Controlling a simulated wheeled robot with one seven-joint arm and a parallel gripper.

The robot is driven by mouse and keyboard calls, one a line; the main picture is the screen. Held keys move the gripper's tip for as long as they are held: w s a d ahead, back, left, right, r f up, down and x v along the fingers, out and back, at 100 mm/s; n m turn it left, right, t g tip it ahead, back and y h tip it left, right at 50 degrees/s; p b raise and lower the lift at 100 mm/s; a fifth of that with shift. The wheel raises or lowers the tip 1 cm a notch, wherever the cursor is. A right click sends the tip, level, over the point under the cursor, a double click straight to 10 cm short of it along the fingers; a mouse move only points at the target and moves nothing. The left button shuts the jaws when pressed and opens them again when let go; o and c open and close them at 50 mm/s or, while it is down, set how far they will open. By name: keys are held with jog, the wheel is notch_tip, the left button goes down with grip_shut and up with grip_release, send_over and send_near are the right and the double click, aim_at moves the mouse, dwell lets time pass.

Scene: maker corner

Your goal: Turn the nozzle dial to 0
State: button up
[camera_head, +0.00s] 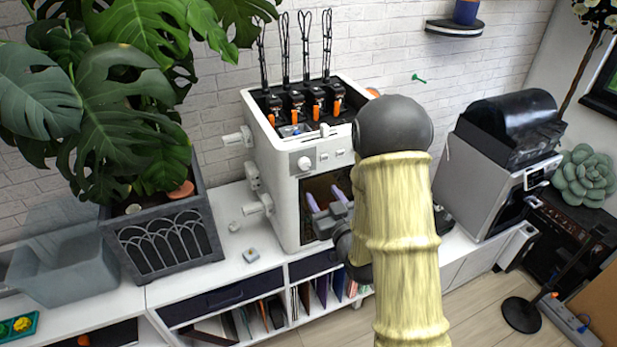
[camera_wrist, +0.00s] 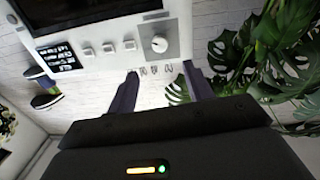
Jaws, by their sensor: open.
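The nozzle dial (camera_head: 304,163) is a round white knob on a grey square plate, on the upper front of a white machine (camera_head: 268,180). In the wrist view the dial (camera_wrist: 159,44) shows clear of my fingers, above the gap between their tips. Its setting is too small to read. My gripper (camera_head: 322,194) is open and empty, with two purple fingers in front of the machine's dark window, lower than the dial in the head view. The fingers also show in the wrist view (camera_wrist: 160,72), apart from the dial. My arm hides the machine's right side.
Small white buttons (camera_wrist: 107,47) sit beside the dial, with a dark panel (camera_wrist: 55,57) beyond them. A large potted plant (camera_head: 165,235) stands left of the machine. A grey and black appliance (camera_head: 480,180) stands to the right. Small items (camera_head: 251,255) lie on the white counter.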

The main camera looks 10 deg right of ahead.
aim_at(306, 166)
jog(key=shift+f, duration=0.1)
jog(key=p+x, duration=0.2)
jog(key=x, duration=0.3)
jog(key=p+x, duration=0.3)
jog(key=x, duration=0.2)
jog(key=shift+w+r, duration=0.25)
jog(key=shift+w, duration=0.05)
jog(key=shift+w+a+f, duration=0.1)
jog(key=shift+w+a, duration=0.05)
jog(key=shift+w, duration=0.35)
jog(key=c, duration=1)
